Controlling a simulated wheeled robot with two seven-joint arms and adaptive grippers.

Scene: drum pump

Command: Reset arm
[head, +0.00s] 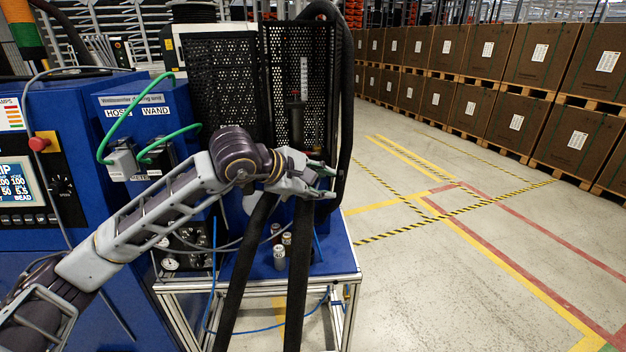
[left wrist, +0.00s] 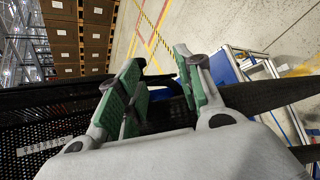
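My left arm reaches in from the left in the head view. Its gripper (head: 326,180) is in front of the perforated black panels, by the upper part of the black hoses (head: 298,270). The left wrist view shows its two green-padded fingers (left wrist: 160,82) spread apart, with a gap between them. Dark and blue surfaces show behind that gap, and nothing is visibly clamped. A black hose also shows in the left wrist view (left wrist: 258,96), to the right of the fingers. My right arm and gripper are in neither view.
The blue machine (head: 120,225) with cables and a screen stands at left. The perforated panel (head: 225,80) and the hose loop (head: 347,90) are close to the gripper. Small bottles (head: 279,258) stand on the blue cart top. Marked floor (head: 440,270) at right is clear, before stacked boxes (head: 490,110).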

